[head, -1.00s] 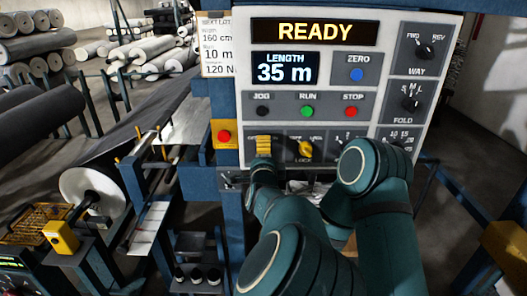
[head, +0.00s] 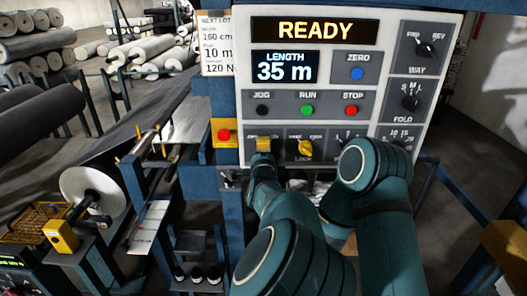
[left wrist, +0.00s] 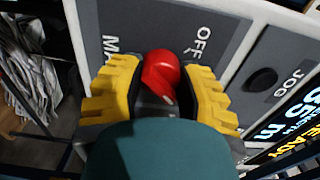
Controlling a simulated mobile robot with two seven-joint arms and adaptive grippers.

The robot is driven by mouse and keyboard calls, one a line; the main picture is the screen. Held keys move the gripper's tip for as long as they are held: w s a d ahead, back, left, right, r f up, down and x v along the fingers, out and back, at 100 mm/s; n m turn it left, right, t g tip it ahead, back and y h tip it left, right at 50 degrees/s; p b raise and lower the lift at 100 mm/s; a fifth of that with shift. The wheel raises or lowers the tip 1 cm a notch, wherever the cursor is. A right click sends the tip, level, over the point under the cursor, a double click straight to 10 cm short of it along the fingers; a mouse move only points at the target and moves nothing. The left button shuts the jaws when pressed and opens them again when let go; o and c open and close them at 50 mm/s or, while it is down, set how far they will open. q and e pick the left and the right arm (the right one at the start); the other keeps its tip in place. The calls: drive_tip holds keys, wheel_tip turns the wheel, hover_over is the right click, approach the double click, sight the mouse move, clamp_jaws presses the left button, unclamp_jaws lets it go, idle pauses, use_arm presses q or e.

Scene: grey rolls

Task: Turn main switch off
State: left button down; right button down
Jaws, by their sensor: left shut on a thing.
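The main switch is a red knob (left wrist: 160,72) on the grey control panel, with OFF lettered above right of it and MAIN partly visible at left in the left wrist view. My left gripper (left wrist: 155,95) has its yellow fingers on either side of the knob and is shut on it. In the head view the left gripper (head: 263,145) is at the panel's lower left, hiding the switch. I cannot tell exactly where the knob points. My right gripper is in neither view.
Right of my gripper is a yellow lock knob (head: 305,148). Above are the black JOG (head: 263,111), green RUN (head: 307,110) and red STOP (head: 352,111) buttons. A red button on a yellow box (head: 224,134) sits close at left. The display (head: 314,31) reads READY.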

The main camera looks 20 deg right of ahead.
use_arm(q)
drive_tip(key=n+b, duration=0.4)
drive_tip(key=shift+f, duration=0.1)
drive_tip(key=n+b, duration=0.2)
drive_tip(key=n, duration=0.2)
drive_tip(key=shift+b, duration=0.35)
drive_tip(key=n+b, duration=0.2)
drive_tip(key=n, duration=0.3)
drive_tip(key=shift+n, duration=0.4)
drive_tip(key=shift+r+n+b, duration=0.2)
drive_tip(key=shift+n+b, duration=0.6)
drive_tip(key=shift+n, duration=1.1)
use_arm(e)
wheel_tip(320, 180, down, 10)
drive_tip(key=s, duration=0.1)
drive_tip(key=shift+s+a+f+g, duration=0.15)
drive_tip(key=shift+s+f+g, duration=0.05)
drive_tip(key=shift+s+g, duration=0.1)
use_arm(q)
drive_tip(key=c, duration=0.5)
unclamp_jaws()
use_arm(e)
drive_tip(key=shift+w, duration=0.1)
